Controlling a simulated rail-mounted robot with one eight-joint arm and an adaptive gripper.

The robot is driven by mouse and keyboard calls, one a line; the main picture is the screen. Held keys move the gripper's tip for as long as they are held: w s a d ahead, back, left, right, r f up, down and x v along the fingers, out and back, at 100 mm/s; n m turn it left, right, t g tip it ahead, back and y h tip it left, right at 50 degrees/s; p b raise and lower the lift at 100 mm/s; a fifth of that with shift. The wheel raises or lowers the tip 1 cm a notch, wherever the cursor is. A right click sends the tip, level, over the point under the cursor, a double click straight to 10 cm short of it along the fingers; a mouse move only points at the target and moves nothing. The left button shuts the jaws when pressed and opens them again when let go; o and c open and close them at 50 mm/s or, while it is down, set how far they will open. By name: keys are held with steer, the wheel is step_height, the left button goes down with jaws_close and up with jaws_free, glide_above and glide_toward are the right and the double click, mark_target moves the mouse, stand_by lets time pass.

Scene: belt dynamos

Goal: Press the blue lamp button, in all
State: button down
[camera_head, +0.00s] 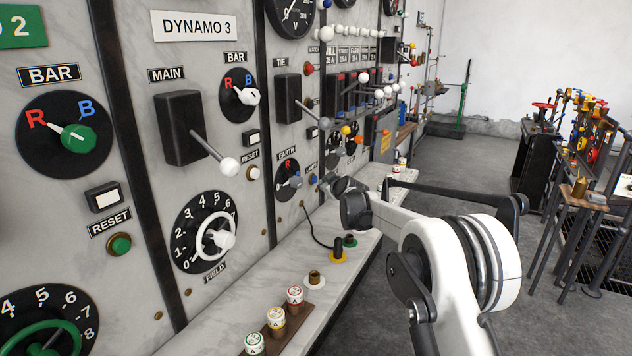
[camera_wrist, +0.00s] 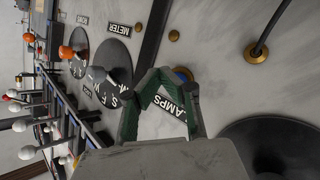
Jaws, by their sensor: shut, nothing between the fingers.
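The blue lamp button (camera_head: 313,179) is a small round button low on the marble panel, under a small label. In the wrist view the blue button (camera_wrist: 183,73) shows just beyond my fingertips, partly hidden by the right finger. The LAMPS label (camera_wrist: 172,107) shows between the fingers. My gripper (camera_wrist: 156,80) is shut and empty, with its green fingers meeting at the tips close to the panel. In the head view my gripper (camera_head: 331,184) is small and dark, just right of the button. I cannot tell whether the tips touch the panel or button.
A grey-knobbed dial (camera_head: 288,181) marked EARTH is left of the button. A black cable runs to a yellow-based socket (camera_head: 338,256) on the ledge (camera_head: 330,285) below. Levers with white knobs (camera_head: 229,167) stick out from the panel. The floor at right is open before a tool rack.

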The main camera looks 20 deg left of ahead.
steer(key=shift+a, duration=0.15)
stand_by(0.6)
steer(key=shift+a, duration=0.3)
steer(key=shift+a, duration=0.5)
stand_by(1.0)
steer(key=shift+d+b, duration=0.5)
steer(key=shift+d, duration=0.4)
steer(key=shift+d, duration=0.1)
steer(key=d, duration=0.3)
steer(key=d+b, duration=0.1)
steer(key=d, duration=0.1)
steer(key=shift+s, duration=0.25)
stand_by(0.7)
